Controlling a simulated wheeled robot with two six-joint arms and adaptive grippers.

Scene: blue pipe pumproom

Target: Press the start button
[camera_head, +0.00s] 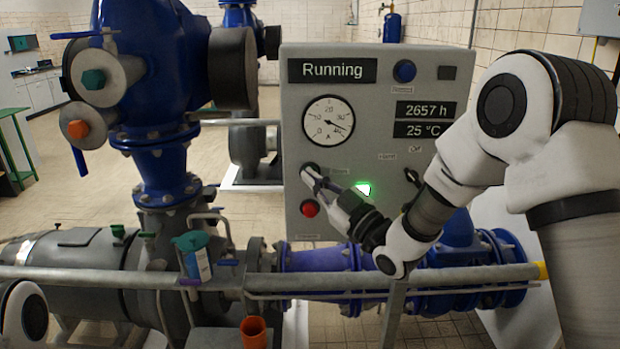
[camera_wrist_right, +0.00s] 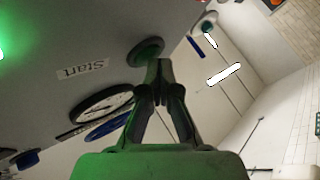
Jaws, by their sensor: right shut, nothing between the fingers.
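The grey control panel (camera_head: 290,110) stands upright, and its display (camera_head: 332,70) reads "Running". The round dark start button (camera_head: 308,168) is on its left side below the gauge, partly covered by my right gripper (camera_head: 312,178). In the wrist view the green-tinted start button (camera_wrist_right: 147,50) sits near a "Start" label (camera_wrist_right: 82,70). My right gripper (camera_wrist_right: 160,70) is shut and empty, its tips overlapping the button's edge; I cannot tell whether they touch it. A green light (camera_head: 363,188) glows on the panel. My left gripper is not in view.
A red button (camera_head: 309,208) sits below the start button. A grey rail (camera_head: 400,278) crosses in front, with blue pipes behind. An orange cup (camera_head: 253,332) is low in front.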

